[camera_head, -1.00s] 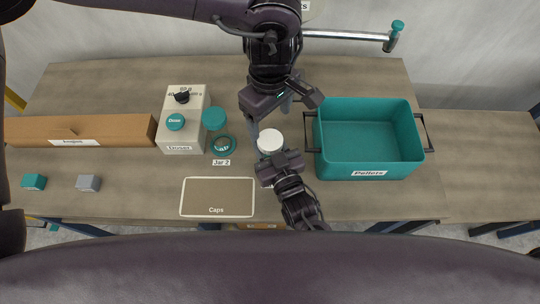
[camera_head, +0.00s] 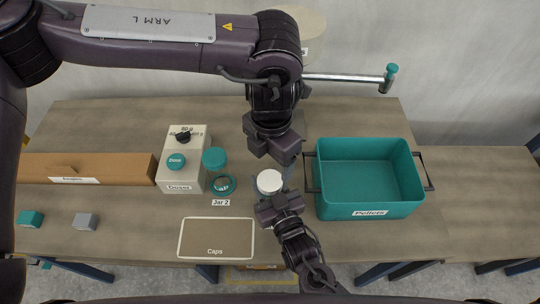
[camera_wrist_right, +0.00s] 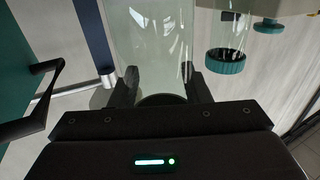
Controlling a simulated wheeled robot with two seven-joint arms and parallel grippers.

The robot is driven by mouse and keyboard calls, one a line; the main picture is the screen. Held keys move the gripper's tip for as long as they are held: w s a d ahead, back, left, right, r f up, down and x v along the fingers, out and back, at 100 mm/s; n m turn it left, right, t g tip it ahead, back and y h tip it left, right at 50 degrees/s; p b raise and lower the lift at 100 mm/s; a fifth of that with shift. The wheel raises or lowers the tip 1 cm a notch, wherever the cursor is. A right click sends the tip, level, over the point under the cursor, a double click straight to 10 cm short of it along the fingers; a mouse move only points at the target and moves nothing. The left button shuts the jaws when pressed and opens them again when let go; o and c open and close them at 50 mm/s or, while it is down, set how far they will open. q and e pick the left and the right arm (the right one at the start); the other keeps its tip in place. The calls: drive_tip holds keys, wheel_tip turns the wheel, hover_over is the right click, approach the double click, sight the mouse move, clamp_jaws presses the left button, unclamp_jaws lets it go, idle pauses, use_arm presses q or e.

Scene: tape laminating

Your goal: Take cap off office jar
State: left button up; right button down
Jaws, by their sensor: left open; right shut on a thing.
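A clear glass jar with a white cap (camera_head: 269,181) stands near the middle of the table, left of the teal bin. My right gripper (camera_head: 276,203) is shut on the jar from the front side. The right wrist view shows the clear glass (camera_wrist_right: 150,45) between its two fingers. My left gripper (camera_head: 285,170) is open just behind the jar, close to the cap. I cannot tell whether its fingers touch the cap. The cap is on the jar. The jar's lower part is hidden by my right gripper in the head view.
A teal Pellets bin (camera_head: 368,178) with dark handles stands right of the jar. A flat Caps tray (camera_head: 216,238) lies front left.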

sight(270, 180)
use_arm(q)
drive_tip(key=n, duration=0.4)
drive_tip(key=shift+n, duration=0.3)
drive_tip(key=n, duration=0.8)
drive_tip(key=shift+n, duration=0.3)
drive_tip(key=n, duration=0.4)
drive_tip(key=shift+a+n, duration=0.15)
drive_tip(key=shift+n, duration=0.25)
drive_tip(key=shift+f, duration=4)
